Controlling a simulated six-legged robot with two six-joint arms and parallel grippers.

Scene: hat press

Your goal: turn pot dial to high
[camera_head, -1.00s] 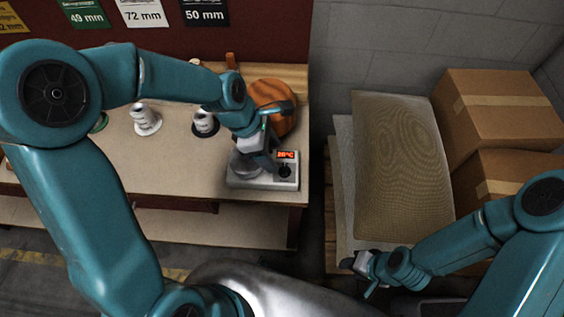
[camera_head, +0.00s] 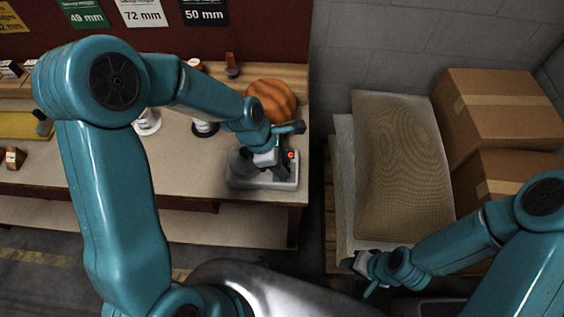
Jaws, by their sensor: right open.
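The pot unit (camera_head: 262,184) is a pale base with a rounded metal pot, near the right end of the workbench. A small part of its red display (camera_head: 291,155) shows; the rest is covered by my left gripper and wrist. The dial, on the base below the display, is hidden now. My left gripper (camera_head: 276,165) is over the dial side of the base, pointing down; its fingers are too hidden to tell whether they touch the dial or are open. My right gripper (camera_head: 358,272) is open and empty at the lower right, away from the pot unit.
An orange-brown ridged round object (camera_head: 272,99) stands behind the pot unit. White spools (camera_head: 148,122) stand left of it on the workbench (camera_head: 190,180). A sack (camera_head: 400,165) and cardboard boxes (camera_head: 502,118) fill the right side.

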